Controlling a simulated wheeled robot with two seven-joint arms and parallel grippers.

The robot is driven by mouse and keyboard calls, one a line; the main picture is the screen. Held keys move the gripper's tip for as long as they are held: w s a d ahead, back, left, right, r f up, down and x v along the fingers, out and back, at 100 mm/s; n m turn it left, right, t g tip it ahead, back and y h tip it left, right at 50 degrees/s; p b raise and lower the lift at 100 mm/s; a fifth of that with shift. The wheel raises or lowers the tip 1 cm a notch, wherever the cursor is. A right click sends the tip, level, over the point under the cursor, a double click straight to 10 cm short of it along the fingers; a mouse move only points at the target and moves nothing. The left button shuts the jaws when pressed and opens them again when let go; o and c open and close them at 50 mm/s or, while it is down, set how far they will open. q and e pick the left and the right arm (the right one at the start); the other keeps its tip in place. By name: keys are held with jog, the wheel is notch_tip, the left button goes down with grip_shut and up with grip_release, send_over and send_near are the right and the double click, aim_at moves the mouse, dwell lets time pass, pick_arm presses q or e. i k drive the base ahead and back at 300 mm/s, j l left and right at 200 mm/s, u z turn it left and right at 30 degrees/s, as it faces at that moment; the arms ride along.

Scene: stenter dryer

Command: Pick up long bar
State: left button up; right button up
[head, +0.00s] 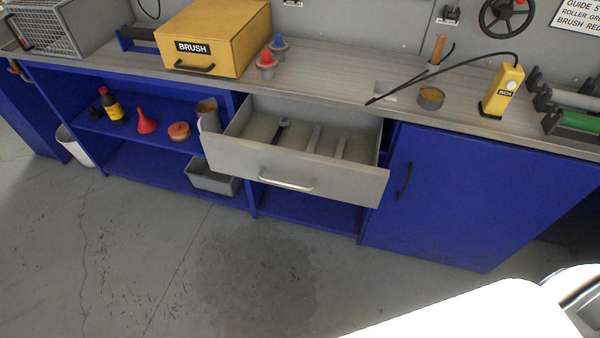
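No object stands out clearly as the long bar. A thin black rod (395,88) lies slanted on the bench top, and a dark line runs from it toward a yellow handheld device (504,88). The open grey drawer (285,172) holds a short dark tool (281,131) and two pale narrow strips (314,138), which may be dividers. Neither of my grippers shows; a white part at the lower right looks like mine.
The bench top (340,82) carries a yellow BRUSH box (215,38), red and blue knobs, a small round tin (431,98) and rollers (580,120). The drawer juts out over the floor. A blue door (450,190) is shut. The floor (240,270) in front is clear.

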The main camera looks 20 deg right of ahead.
aim_at(311, 146)
jog(key=z, duration=0.45)
jog(key=i+j+z, duration=0.15)
jog(key=z, duration=0.25)
jog(key=i+j+z, duration=0.1)
jog(key=j+z, duration=0.65)
jog(key=i+l, duration=0.1)
